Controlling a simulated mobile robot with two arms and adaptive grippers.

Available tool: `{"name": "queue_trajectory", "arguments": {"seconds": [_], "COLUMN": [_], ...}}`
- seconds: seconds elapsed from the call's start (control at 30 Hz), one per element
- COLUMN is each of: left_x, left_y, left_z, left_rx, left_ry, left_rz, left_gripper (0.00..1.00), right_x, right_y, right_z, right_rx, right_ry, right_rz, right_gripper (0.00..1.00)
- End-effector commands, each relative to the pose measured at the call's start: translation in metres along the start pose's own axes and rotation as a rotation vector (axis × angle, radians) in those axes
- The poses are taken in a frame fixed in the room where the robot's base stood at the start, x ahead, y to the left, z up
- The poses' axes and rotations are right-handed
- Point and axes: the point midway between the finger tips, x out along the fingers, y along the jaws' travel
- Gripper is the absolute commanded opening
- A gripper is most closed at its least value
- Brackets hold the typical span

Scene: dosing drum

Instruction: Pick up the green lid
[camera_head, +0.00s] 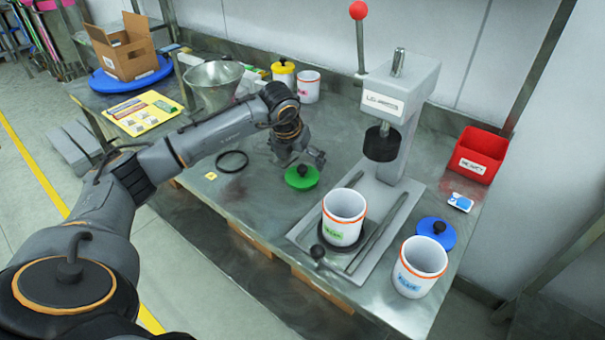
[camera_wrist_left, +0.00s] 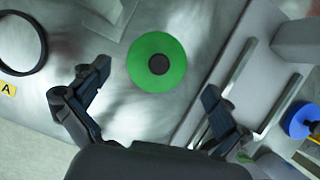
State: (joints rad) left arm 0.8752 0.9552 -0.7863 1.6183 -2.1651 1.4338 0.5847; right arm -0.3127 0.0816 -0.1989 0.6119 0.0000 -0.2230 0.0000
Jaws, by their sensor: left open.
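The green lid (camera_head: 302,177) lies flat on the metal table, left of the press, with its dark knob facing up. In the left wrist view the green lid (camera_wrist_left: 157,62) lies ahead of the fingers, between their lines and apart from both. My left gripper (camera_head: 300,158) is open and empty just above and behind the lid in the head view; its two spread fingers show in the left wrist view (camera_wrist_left: 150,98). My right gripper is not in view.
The grey press (camera_head: 398,90) stands right of the lid, with a white can (camera_head: 344,216) on its base. A second white can (camera_head: 419,267) and a blue lid (camera_head: 436,232) are further right. A black ring (camera_head: 232,161) lies to the left. A red bin (camera_head: 478,154) stands at the back right.

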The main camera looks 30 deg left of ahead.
Motion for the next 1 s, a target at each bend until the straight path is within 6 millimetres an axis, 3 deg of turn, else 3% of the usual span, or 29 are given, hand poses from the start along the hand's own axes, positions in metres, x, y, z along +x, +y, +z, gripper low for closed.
{"name": "queue_trajectory", "arguments": {"seconds": [0.23, 0.43, 0.73, 0.9, 1.0], "left_x": [0.023, 0.050, 0.056, 0.056, 0.056], "left_y": [0.000, 0.000, 0.001, 0.001, 0.001], "left_z": [-0.005, -0.006, -0.006, -0.006, -0.006], "left_rx": [-0.001, 0.000, 0.000, 0.000, 0.000], "left_ry": [0.005, 0.002, 0.000, 0.000, 0.000], "left_rz": [0.000, -0.001, 0.000, -0.001, 0.000], "left_gripper": [1.00, 1.00, 1.00, 0.68, 0.68], "right_x": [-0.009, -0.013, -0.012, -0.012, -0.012], "right_y": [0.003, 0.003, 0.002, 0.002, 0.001], "right_z": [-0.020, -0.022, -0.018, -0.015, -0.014], "right_rx": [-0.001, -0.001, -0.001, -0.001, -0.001], "right_ry": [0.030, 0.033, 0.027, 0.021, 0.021], "right_rz": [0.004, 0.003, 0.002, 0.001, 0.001], "right_gripper": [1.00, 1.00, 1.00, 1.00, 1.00]}}
